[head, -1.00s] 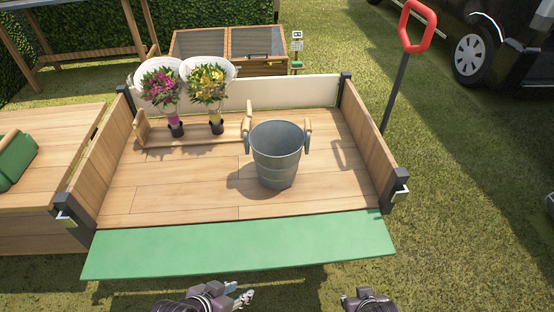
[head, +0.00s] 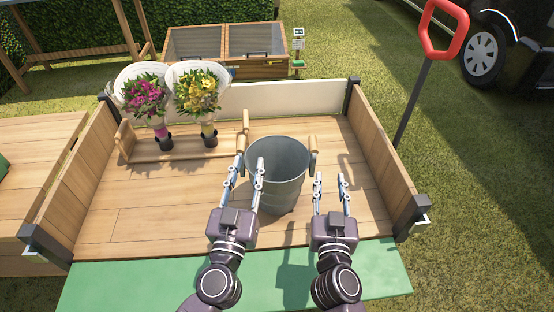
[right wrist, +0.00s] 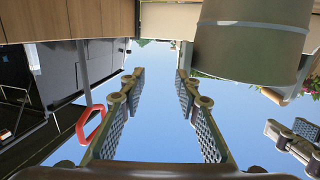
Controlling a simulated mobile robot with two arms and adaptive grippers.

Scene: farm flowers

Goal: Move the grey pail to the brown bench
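The grey metal pail (head: 285,190) stands upright on the wooden cart bed (head: 130,215), with a wooden grip on each side. My left gripper (head: 250,168) has its fingers apart at the pail's left side, overlapping its wall and left grip; I cannot tell whether it touches. My right gripper (head: 331,182) is open and empty just right of the pail. In the right wrist view its fingers (right wrist: 157,75) are spread, and the pail (right wrist: 250,45) is at the upper right. A brown wooden bench-like top (head: 35,165) is left of the cart; I cannot tell if it is the brown bench.
Pink (head: 147,97) and yellow (head: 198,92) bouquets stand in a wooden carrier (head: 180,150) behind left. The cart has side boards (head: 380,160) and a green front flap (head: 150,285). A red-handled tool (head: 445,15) stands at right. The bed's front left is clear.

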